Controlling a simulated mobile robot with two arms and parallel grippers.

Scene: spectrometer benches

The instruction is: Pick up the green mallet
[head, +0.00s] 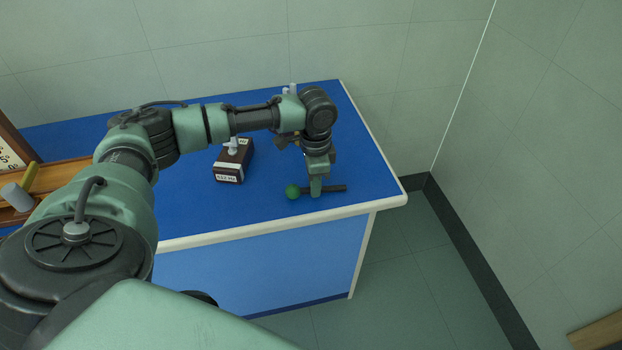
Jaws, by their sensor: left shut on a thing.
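The green mallet (293,191) is at the front right of the blue bench top. It has a round green head on the left and a dark handle pointing right. My left gripper (316,191) comes down on it from above and is shut on the handle, close to the head. The fingers hide part of the handle. The mallet is at or very near the bench surface; I cannot tell if it touches. My right gripper is not in view.
A dark box with a white label (230,172) stands left of the mallet on the blue bench (270,205). A wooden rack (66,175) with a grey-headed, yellow-handled tool (18,196) is at the far left. Walls stand behind and to the right; floor is clear beside the bench.

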